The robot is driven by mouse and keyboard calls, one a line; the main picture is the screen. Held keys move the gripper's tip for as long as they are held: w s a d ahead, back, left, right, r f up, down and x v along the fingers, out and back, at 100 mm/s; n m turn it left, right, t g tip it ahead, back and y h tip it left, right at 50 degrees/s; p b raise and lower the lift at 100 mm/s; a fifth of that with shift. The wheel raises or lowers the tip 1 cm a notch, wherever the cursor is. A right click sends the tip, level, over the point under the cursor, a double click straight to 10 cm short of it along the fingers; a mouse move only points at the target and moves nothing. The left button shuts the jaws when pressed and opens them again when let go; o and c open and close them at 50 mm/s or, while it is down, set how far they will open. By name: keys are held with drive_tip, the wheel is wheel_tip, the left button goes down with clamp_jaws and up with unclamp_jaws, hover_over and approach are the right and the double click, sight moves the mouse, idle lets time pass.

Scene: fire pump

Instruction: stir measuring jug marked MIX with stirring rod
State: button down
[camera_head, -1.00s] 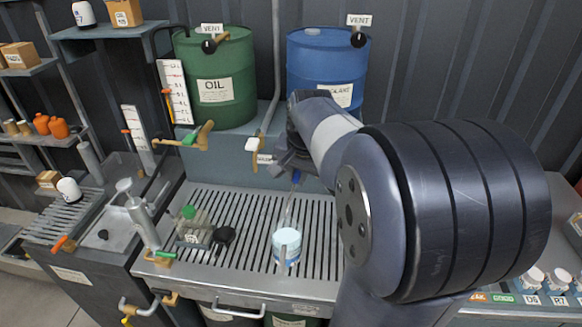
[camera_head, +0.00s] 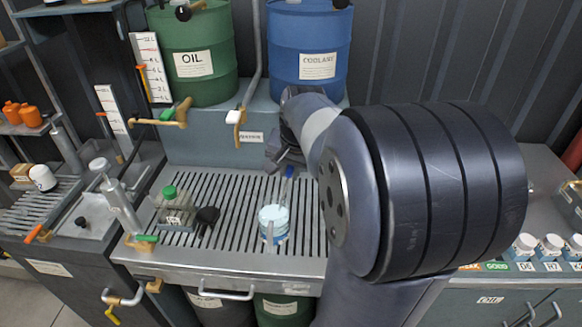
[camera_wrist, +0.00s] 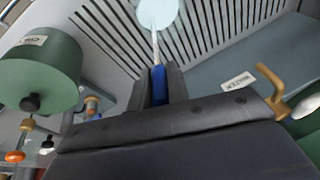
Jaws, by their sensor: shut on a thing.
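The measuring jug (camera_head: 272,232) stands on the slotted metal grate and holds a pale blue-white liquid. No MIX mark can be read on it from here. My gripper (camera_head: 287,160) is shut on the blue handle of the stirring rod (camera_head: 288,178), behind and above the jug. In the wrist view the rod's blue handle (camera_wrist: 159,84) sits between the jaws, and its clear shaft runs to the pale round jug (camera_wrist: 158,12). The shaft's tip overlaps the jug's mouth in the picture; I cannot tell how deep it sits.
A green-capped container (camera_head: 175,206) and a black object (camera_head: 207,216) stand on the grate left of the jug. The green OIL drum (camera_head: 192,50) and blue COOLANT drum (camera_head: 310,45) stand behind, with brass taps. Small white jars (camera_head: 550,245) line the right counter.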

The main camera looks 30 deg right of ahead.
sight(283, 196)
drive_tip(key=shift+w+a+f+b, duration=0.25)
drive_tip(key=shift+f+b, duration=0.8)
drive_tip(key=shift+f, duration=0.5)
drive_tip(key=shift+w+a+f+b, duration=0.1)
drive_tip(key=shift+a+f+b, duration=0.15)
drive_tip(key=shift+f+b, duration=1.1)
drive_tip(key=shift+w+a+f+b, duration=0.25)
drive_tip(key=shift+f+b, duration=0.55)
drive_tip(key=shift+f, duration=1)
